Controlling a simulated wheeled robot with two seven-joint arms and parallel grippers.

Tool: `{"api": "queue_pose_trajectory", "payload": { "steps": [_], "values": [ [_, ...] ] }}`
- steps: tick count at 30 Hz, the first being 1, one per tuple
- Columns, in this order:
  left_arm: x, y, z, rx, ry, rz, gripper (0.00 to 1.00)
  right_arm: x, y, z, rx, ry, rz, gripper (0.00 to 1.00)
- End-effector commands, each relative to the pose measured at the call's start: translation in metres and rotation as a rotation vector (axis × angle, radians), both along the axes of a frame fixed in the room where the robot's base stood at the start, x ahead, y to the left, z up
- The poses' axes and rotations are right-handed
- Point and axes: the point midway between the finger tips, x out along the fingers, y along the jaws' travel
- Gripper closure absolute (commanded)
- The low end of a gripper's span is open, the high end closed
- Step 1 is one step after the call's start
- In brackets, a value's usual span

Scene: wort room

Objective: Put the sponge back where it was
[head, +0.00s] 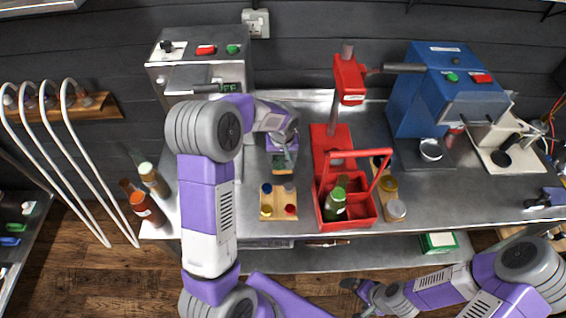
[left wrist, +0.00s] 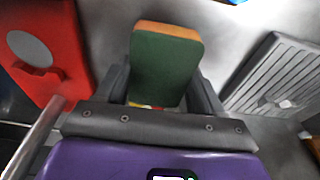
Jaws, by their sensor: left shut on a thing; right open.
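The sponge, dark green on its face with an orange edge, shows in the left wrist view (left wrist: 165,68) between my left gripper's two fingers. My left gripper (head: 281,157) is shut on it, over the steel bench behind the small wooden board. In the head view the sponge (head: 280,169) is a small green patch, partly hidden by the gripper. Whether it touches the bench, I cannot tell. My right gripper (head: 359,292) is open and empty, low in front of the bench at the bottom of the head view.
A wooden board with coloured caps (head: 279,214) lies in front of my left gripper. A red bottle carrier (head: 347,224) and red capping stand (head: 328,140) are to its right. Brown bottles (head: 147,208) stand at the left end. A grey ridged tray (left wrist: 280,78) shows in the left wrist view.

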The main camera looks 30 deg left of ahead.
Motion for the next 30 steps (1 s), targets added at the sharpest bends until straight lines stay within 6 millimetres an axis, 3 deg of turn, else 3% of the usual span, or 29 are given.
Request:
{"api": "queue_pose_trajectory", "payload": {
  "steps": [8, 19, 20, 24, 30],
  "values": [
    [0.0, 0.0, -0.035, 0.0, 0.002, 0.0, 0.61, 0.0, 0.0, -0.003, 0.0, -0.001, 0.0, 0.01],
    [0.0, 0.0, -0.04, 0.0, 0.0, 0.0, 0.61, 0.0, 0.0, -0.008, 0.0, -0.001, 0.0, 0.01],
    [0.0, 0.0, -0.039, 0.0, 0.0, 0.0, 0.3, 0.0, 0.0, -0.007, 0.0, -0.001, 0.0, 0.01],
    [0.0, 0.0, -0.039, 0.0, 0.0, -0.001, 0.08, 0.0, 0.0, -0.006, 0.0, -0.001, 0.0, 0.01],
    [0.0, 0.0, -0.038, 0.0, 0.0, -0.001, 0.07, 0.0, 0.0, -0.006, 0.0, -0.001, 0.0, 0.01]
  ]
}}
